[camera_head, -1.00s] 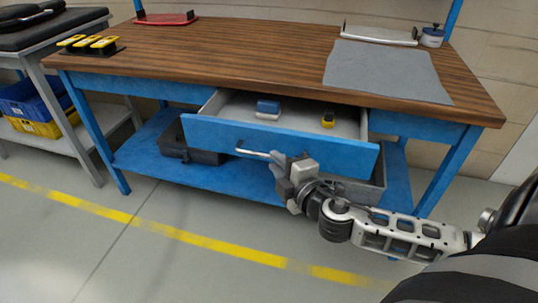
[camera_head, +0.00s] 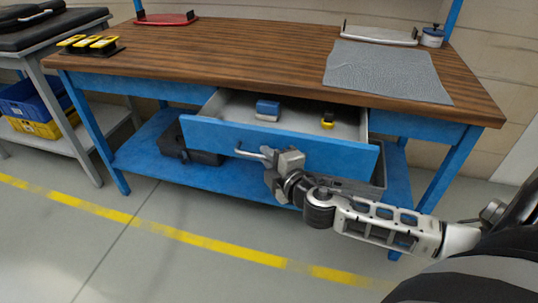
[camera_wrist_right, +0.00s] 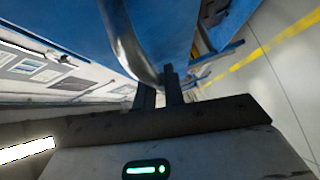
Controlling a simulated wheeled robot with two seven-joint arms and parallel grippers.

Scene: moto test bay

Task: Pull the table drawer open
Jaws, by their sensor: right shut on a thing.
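The table drawer (camera_head: 330,155) has a blue front and stands pulled out from under the wooden tabletop, its inside visible. A silver bar handle (camera_head: 248,154) runs along the middle of the front. My right gripper (camera_head: 270,160) is shut on the handle, its wrist hiding the handle's right part. In the right wrist view, the two dark fingers (camera_wrist_right: 159,86) are at the curved metal handle (camera_wrist_right: 123,45), against the blue drawer front (camera_wrist_right: 165,30). My left gripper is not in view.
In the drawer lie a blue-and-white block (camera_head: 267,109) and a small yellow item (camera_head: 328,122). A grey mat (camera_head: 388,70) covers the tabletop's right side. Dark bins sit on the blue lower shelf (camera_head: 140,155). The floor (camera_head: 150,265) in front is clear, with a yellow line.

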